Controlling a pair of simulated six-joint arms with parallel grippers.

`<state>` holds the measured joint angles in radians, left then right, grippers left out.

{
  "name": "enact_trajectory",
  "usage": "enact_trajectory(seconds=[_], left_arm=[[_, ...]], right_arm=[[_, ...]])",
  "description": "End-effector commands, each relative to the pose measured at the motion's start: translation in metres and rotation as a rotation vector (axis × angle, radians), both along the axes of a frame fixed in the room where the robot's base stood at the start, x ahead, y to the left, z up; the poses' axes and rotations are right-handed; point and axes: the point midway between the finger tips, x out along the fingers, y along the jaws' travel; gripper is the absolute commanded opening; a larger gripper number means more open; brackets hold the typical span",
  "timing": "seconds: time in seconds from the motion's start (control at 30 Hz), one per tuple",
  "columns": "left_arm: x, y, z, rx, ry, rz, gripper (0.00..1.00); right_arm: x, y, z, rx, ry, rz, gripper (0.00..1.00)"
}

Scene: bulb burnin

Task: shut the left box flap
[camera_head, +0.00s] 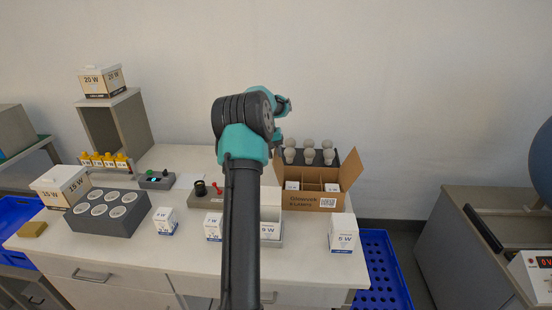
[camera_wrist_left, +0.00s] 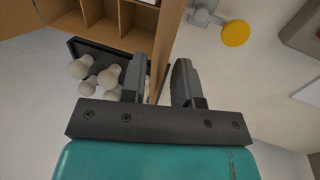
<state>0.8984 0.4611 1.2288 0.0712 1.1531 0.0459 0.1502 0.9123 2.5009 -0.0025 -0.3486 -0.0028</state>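An open cardboard box (camera_head: 300,202) with inner compartments stands at the right part of the table; its compartments also show in the left wrist view (camera_wrist_left: 128,38). Its right flap (camera_head: 350,168) stands open. The left flap (camera_wrist_left: 166,45) stands up beside the compartments in the left wrist view; in the head view my arm hides much of that side. My left gripper (camera_head: 284,120) is above the box's left side. In the left wrist view, my left gripper (camera_wrist_left: 160,82) is open, with the flap's edge between its fingers; contact is unclear. My right gripper is out of view.
Several bulbs (camera_head: 309,155) stand in a black tray behind the box. A white 5 W carton (camera_head: 342,234) stands in front at right; other small cartons (camera_head: 165,221) stand left of my arm. A blue crate (camera_head: 384,270) sits beyond the table's right edge.

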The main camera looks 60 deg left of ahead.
Motion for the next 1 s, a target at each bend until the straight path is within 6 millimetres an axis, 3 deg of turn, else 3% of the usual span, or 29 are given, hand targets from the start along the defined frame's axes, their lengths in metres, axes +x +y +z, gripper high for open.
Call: enact_trajectory(seconds=[0.2, 0.53, 0.8, 1.0], left_arm=[[0.005, -0.003, -0.02, -0.002, 0.001, -0.001, 0.29], [0.005, -0.003, -0.022, 0.0, 0.0, 0.0, 0.28], [0.005, -0.003, -0.022, 0.0, 0.0, 0.0, 0.02], [0.005, -0.003, -0.022, 0.0, 0.0, 0.0, 0.0]], right_arm=[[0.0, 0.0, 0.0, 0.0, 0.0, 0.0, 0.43], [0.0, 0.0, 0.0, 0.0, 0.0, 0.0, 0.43], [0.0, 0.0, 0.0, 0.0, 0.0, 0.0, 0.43], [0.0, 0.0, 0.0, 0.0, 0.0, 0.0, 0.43]])
